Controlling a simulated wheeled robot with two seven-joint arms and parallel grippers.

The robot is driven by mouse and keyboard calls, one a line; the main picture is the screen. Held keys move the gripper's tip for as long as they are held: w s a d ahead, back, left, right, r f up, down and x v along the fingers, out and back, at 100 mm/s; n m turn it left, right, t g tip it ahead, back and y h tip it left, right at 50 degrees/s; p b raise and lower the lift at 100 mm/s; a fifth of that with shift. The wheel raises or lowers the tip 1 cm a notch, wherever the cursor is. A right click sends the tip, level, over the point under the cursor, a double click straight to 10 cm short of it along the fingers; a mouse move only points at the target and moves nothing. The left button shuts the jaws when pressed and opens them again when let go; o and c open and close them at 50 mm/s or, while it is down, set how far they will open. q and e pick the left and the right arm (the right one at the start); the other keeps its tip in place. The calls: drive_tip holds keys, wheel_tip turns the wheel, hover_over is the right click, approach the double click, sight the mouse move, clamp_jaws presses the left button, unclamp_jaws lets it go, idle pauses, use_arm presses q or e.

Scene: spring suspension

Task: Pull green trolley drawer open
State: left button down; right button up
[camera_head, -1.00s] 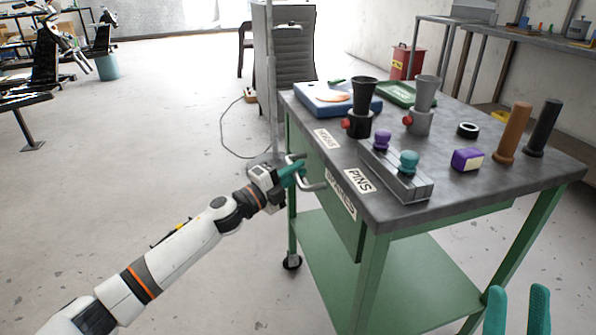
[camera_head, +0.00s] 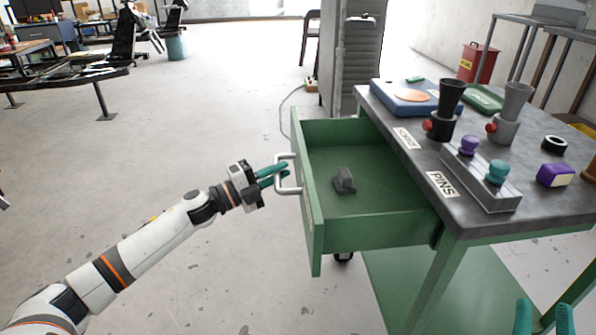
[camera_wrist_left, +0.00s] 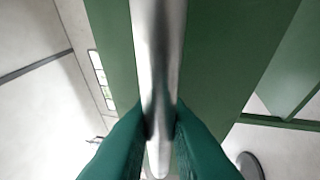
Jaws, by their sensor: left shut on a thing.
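The green trolley drawer (camera_head: 375,212) stands pulled well out to the left of the trolley in the head view. A small dark grey object (camera_head: 344,180) lies inside on its floor. The drawer front carries a silver bar handle (camera_head: 291,174). My left gripper (camera_head: 274,173) is shut on this handle, and its teal fingers clasp the silver bar (camera_wrist_left: 158,70) from both sides in the left wrist view. My right gripper (camera_head: 543,322) shows only its two teal fingertips, spread apart, at the bottom right edge, with nothing between them.
The trolley's grey top (camera_head: 420,165) holds black and grey funnels, a metal pin block (camera_head: 481,180), a blue tray and a purple and yellow block. A red bin (camera_head: 477,64) and a grey cabinet stand behind. The floor left of the drawer is clear.

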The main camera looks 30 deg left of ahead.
use_arm(q)
drive_tip(key=shift+s+a+f, duration=0.1)
drive_tip(key=shift+s+a, duration=0.4)
drive_tip(key=shift+a, duration=0.2)
drive_tip(key=c, duration=1.4)
unclamp_jaws()
